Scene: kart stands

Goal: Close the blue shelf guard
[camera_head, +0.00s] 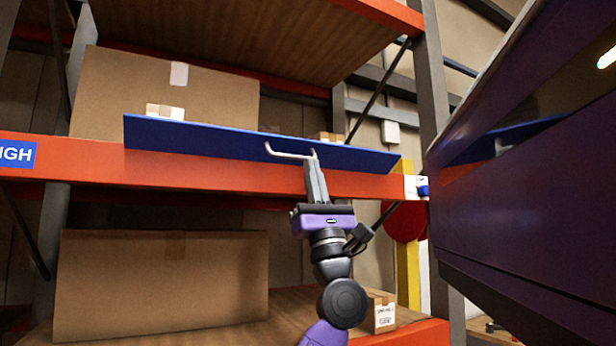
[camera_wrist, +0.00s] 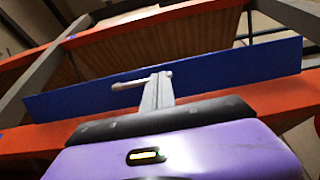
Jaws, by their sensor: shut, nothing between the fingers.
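The blue shelf guard (camera_head: 215,142) is a long flat panel along the front of the orange middle shelf beam. It stands tilted, with its right end lower than its left in the head view. A pale bar handle (camera_head: 290,153) sticks out from its face near the middle. The guard also spans the wrist view (camera_wrist: 225,75), with the handle (camera_wrist: 130,84) at its middle. My gripper (camera_head: 315,160) is shut, its fingers pointing up at the right end of the handle. In the wrist view the fingertips (camera_wrist: 160,78) overlap the handle's right end; I cannot tell whether they touch.
A large cardboard box (camera_head: 165,90) stands behind the guard, and another (camera_head: 160,285) sits on the lower shelf. The orange beam (camera_head: 200,175) runs below the guard. A dark purple panel (camera_head: 540,190) fills the right side. A small carton (camera_head: 380,312) sits low on the right.

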